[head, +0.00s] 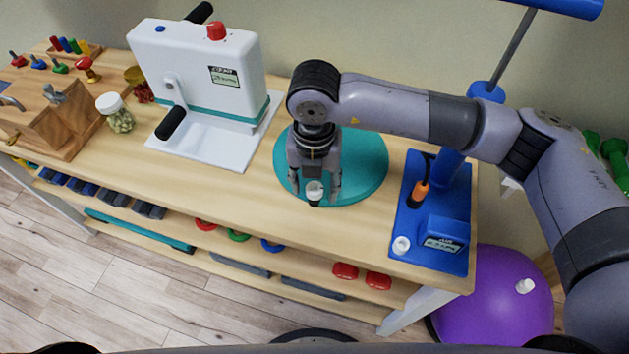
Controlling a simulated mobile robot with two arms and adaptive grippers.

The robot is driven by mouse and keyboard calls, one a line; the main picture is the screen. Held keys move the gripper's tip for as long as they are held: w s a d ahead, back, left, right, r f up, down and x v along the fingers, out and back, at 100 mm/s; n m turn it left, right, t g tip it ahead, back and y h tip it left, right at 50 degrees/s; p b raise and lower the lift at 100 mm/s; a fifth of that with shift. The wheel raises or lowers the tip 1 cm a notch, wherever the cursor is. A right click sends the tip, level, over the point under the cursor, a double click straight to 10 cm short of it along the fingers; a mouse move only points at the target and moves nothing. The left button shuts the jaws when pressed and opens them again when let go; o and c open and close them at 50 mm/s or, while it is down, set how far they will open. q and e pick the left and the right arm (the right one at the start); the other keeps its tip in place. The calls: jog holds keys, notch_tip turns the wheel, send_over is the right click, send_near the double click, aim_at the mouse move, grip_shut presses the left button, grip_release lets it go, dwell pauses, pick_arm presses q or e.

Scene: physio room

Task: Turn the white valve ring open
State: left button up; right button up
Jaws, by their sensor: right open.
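The white valve ring (315,187) sits on a short dark stem at the front edge of a round teal cushion (365,165), which lies on the wooden bench. My right gripper (315,195) points down over the front left of the cushion. It is open, with one finger to the left of the white ring and one to the right. The ring shows between the fingertips. I cannot tell whether either finger touches it. The gripper and wrist hide part of the cushion. My left gripper is not in view.
A white hand-crank machine (200,75) stands left of the cushion. A blue-based device (425,215) with a post and a small white cap (401,245) stands right. A jar (116,113) and wooden block (55,120) are far left. A purple ball (490,300) lies below right.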

aim_at(314, 191)
notch_tip(314, 191, up, 12)
dwell(0.5)
jog(key=shift+c, duration=0.2)
